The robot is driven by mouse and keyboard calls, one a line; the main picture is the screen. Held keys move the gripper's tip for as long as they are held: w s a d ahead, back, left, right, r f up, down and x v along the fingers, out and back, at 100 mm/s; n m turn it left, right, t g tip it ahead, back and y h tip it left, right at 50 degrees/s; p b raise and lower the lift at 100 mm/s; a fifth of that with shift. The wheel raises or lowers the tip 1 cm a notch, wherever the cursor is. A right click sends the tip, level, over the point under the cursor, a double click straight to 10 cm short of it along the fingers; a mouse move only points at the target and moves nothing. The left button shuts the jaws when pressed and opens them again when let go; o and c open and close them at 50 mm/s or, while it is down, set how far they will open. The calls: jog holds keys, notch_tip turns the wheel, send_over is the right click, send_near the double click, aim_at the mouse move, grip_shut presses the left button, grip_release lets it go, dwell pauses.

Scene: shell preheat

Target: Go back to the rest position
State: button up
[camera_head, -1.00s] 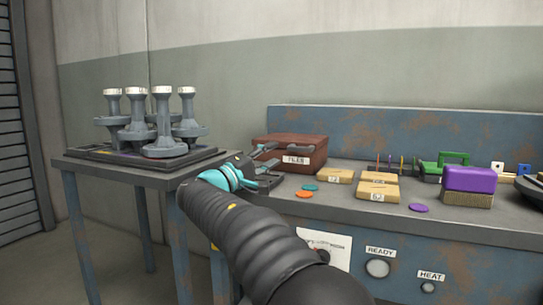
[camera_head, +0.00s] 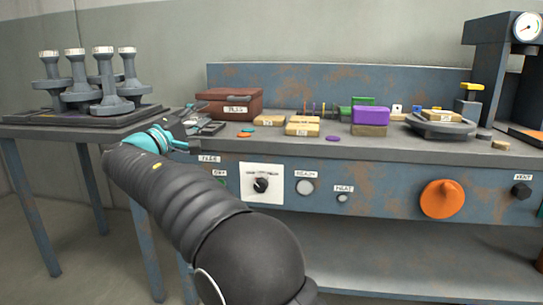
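My gripper (camera_head: 192,122) is at the end of my black arm in the head view. It is over the gap between the left side table and the left end of the workbench, in front of the brown box. It is small and partly hidden behind the teal wrist, so I cannot tell whether its fingers are open or shut. I see nothing clearly held in it.
A side table (camera_head: 70,132) holds several grey shells (camera_head: 108,80). The workbench (camera_head: 400,148) carries a brown box (camera_head: 228,103), tan blocks (camera_head: 302,126), a purple block (camera_head: 370,115), a round plate (camera_head: 440,127) and a gauge press (camera_head: 488,70). An orange knob (camera_head: 442,199) sticks out in front.

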notch_tip(320, 180, down, 14)
jog(key=f+n+g+y, duration=0.1)
jog(key=n+g+y, duration=0.2)
jog(key=g+y, duration=0.1)
jog(key=s+d+f+m+g+y+p, duration=0.1)
jog(key=s+d+f+g, duration=0.3)
jog(key=s+d+f, duration=0.25)
jog(key=s+d+f+m+g+y+p, duration=0.35)
jog(key=s+d+m+g+y, duration=0.2)
jog(key=s+d, duration=1.35)
jog(key=s+d+r+m+t+p, duration=0.1)
jog(key=s+d+r+m+p, duration=0.2)
jog(key=s, duration=1.1)
jog(key=d+r+m+y, duration=0.1)
jog(key=d+m, duration=0.2)
jog(key=d, duration=0.2)
jog(key=shift+m+t, duration=0.35)
